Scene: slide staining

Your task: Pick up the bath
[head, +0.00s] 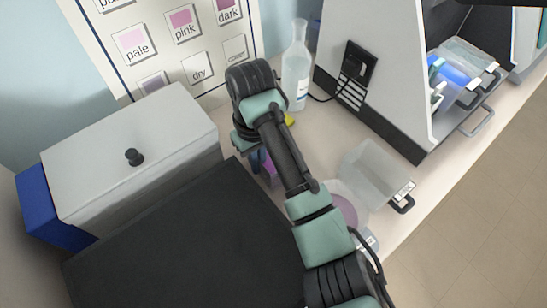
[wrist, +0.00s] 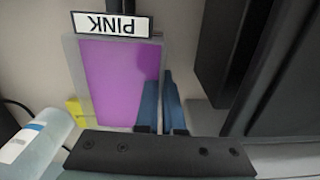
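A clear bath with purple liquid and a PINK label, upside down in the wrist view (wrist: 115,75), stands right in front of my gripper. In the head view only a purple patch of it (head: 267,165) shows beside my arm; the rest is hidden. My gripper's (wrist: 160,100) two blue fingers are close together at the bath's right side wall. One finger shows through the clear wall and the other is outside it, so they seem shut on that wall. In the head view my arm hides most of the gripper.
A clear bath (head: 372,175) with a black handle stands right of my arm, near a round purple shape (head: 343,208). A white lidded box (head: 130,155) and a dark surface (head: 190,245) lie left. A bottle (head: 297,65) and an open-fronted machine (head: 385,80) stand behind.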

